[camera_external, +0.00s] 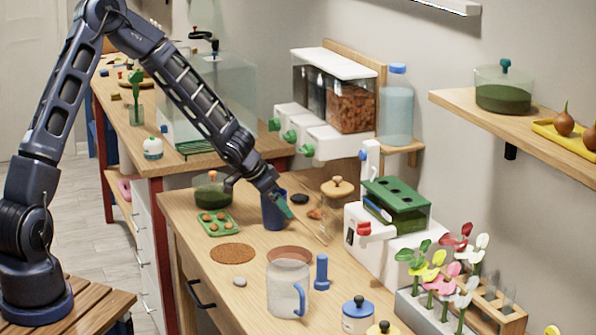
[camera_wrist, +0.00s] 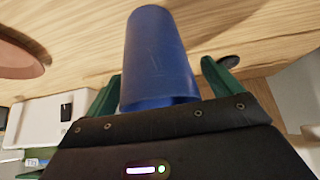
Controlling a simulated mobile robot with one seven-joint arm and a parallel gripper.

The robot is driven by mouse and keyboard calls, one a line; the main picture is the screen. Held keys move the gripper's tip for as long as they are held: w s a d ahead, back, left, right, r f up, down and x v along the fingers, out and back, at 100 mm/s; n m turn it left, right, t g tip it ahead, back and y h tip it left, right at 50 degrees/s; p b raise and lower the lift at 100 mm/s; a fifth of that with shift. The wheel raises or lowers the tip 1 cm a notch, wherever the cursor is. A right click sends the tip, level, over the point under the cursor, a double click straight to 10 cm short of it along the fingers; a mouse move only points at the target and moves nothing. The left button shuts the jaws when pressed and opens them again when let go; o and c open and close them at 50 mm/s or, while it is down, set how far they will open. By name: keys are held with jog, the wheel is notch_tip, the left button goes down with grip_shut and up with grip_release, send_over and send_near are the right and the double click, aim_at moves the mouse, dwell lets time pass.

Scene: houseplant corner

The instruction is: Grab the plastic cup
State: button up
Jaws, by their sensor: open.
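The blue plastic cup (camera_external: 269,216) stands upright on the wooden counter. My gripper (camera_external: 284,208) is right at it, with a green finger in front of the cup's right side. In the wrist view the cup (camera_wrist: 158,58) lies between the two spread green fingers of my gripper (camera_wrist: 162,88). A gap shows between the cup and the right finger; the left finger is close to the cup's side, and I cannot tell whether it touches.
A green tray (camera_external: 231,229) with round brown items and a green-filled glass bowl (camera_external: 208,195) stand left of the cup. A clear pitcher (camera_external: 287,290) and a blue cylinder (camera_external: 321,272) stand in front. A white machine (camera_external: 357,231) stands right. A cork mat (camera_external: 232,254) lies front left.

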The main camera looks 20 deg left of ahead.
jog(key=c, duration=1.1)
jog(key=shift+o, duration=0.2)
